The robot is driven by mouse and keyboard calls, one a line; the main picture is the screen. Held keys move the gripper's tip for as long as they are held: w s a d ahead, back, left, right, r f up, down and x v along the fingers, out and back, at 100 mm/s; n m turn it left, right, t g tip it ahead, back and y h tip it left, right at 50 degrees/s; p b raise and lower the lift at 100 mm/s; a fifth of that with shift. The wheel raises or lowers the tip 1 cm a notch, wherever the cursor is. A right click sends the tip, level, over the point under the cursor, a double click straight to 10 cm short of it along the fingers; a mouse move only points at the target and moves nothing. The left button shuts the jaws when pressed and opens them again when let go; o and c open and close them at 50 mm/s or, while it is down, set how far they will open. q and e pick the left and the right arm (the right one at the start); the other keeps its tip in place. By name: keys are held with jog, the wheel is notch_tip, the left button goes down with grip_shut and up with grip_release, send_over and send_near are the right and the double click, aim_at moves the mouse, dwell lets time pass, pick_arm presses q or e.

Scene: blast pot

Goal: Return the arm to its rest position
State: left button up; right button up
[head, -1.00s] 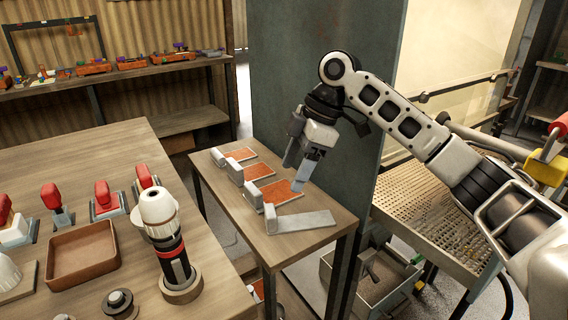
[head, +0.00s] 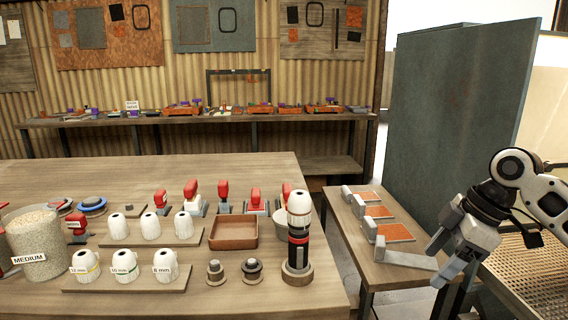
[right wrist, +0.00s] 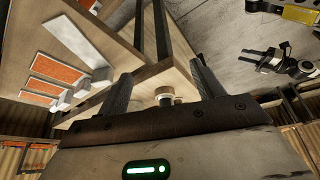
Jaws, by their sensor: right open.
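My right gripper (head: 440,262) is at the right in the head view, with its fingers pointing down and left. It hangs in front of the side table's right end and appears apart from it. In the right wrist view its two fingers (right wrist: 160,85) stand wide apart with nothing held between them. Part of my right arm shows at the right edge of the head view. My left gripper is not in the head view. A small dark and white claw-like shape shows at the upper right in the right wrist view; I cannot tell what it is.
The side table (head: 348,232) carries orange pads (head: 379,212) and grey blocks. A tall grey-green panel (head: 445,115) stands behind it. The main bench holds a white-topped nozzle (head: 298,240), a brown tray (head: 234,232), and a bead jar (head: 38,240). A perforated surface (head: 525,280) lies at lower right.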

jog(key=s+a+f+m+t+y, duration=0.1)
jog(key=s+a+f+m+t, duration=0.1)
jog(key=a+f, duration=0.6)
jog(key=s+a+f+m+t+y, duration=0.15)
jog(key=a+f, duration=0.35)
jog(key=f, duration=0.8)
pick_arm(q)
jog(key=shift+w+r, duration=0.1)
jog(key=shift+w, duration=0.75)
pick_arm(e)
jog(key=s+f+m+t+h, duration=0.1)
jog(key=s+f+m+t, duration=0.1)
jog(key=s+m, duration=0.2)
jog(key=s+f+m+t+h, duration=0.2)
jog(key=s+f+m+t, duration=0.1)
jog(key=s, duration=0.8)
jog(key=shift+s+m+t, duration=0.25)
jog(key=shift+m+t, duration=0.1)
jog(key=shift+m, duration=0.4)
